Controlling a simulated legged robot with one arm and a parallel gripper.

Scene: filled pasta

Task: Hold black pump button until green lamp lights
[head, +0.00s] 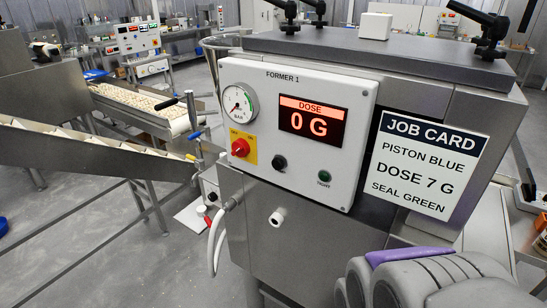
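The black pump button (279,162) is a round black knob on the white FORMER 1 panel (355,100), below the dose display (312,122), which reads 0 G in red. To its right a small dark green round lamp (324,176) looks unlit; the small label under it is hard to read. Nothing touches the button.
A pressure gauge (238,104) and a red knob on a yellow plate (241,147) are left of the button. A job card (424,165) says piston blue, dose 7 g, seal green. A white nozzle (277,216) sticks out below the panel. A conveyor (90,150) lies left.

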